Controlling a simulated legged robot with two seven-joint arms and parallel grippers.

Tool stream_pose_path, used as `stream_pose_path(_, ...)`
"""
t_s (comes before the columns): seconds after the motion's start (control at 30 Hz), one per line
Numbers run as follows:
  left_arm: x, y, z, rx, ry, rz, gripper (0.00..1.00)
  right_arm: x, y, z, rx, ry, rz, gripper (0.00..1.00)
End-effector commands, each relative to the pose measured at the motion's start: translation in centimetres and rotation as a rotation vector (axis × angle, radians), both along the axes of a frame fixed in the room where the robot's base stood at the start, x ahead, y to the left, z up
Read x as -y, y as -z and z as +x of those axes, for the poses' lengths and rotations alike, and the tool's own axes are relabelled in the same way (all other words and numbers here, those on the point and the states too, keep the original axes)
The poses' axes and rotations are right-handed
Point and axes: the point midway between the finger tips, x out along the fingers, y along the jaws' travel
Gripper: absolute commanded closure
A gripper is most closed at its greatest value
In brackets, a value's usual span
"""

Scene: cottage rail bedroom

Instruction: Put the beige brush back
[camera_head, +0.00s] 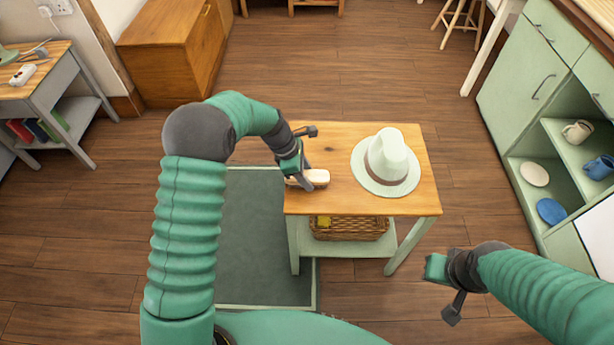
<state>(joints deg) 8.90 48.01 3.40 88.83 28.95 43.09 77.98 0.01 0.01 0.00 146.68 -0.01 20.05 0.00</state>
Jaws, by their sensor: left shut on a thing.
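The beige brush (314,178) is at the left side of the small wooden-topped table (325,143). It is a short pale brush. My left gripper (303,178) is shut on it, and its fingers hide part of it. I cannot tell whether the brush touches the tabletop. My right gripper (448,290) is over the floor to the right of the table's front, away from the brush.
A pale hat (391,160) lies on the table's right half. A wicker basket (349,229) with something yellow stands on the lower shelf. A green mat (250,250) lies left of the table. A green cabinet (530,85) is at the right. Floor behind the table is clear.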

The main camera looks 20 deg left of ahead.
Motion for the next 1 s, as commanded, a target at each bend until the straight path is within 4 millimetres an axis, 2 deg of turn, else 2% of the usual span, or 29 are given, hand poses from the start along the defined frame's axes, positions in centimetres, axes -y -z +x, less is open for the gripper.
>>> stream_pose_path(0.07,0.0,0.2,0.0,-0.001,0.0,0.0,0.91,0.0,0.0,0.0,0.0,0.0,0.0,1.0)
stream_pose_path(0.1,0.0,0.2,0.0,-0.001,0.0,0.0,0.56,0.0,0.0,0.0,0.0,0.0,0.0,1.0)
stream_pose_path(0.27,0.0,0.2,0.0,-0.001,0.0,0.0,0.37,0.0,0.0,0.0,0.0,0.0,0.0,1.0)
stream_pose_path(0.53,0.0,0.1,0.0,0.0,0.0,0.0,0.37,0.0,0.0,0.0,0.0,0.0,0.0,1.0)
stream_pose_path(0.63,-0.2,-0.7,0.0,0.001,0.0,0.0,0.37,0.0,-0.3,0.0,0.0,0.0,0.0,1.0)
stream_pose_path(1.0,-3.4,-9.1,-0.9,0.002,-0.002,0.001,0.37,0.0,-2.8,0.0,0.0,0.0,0.0,1.0)
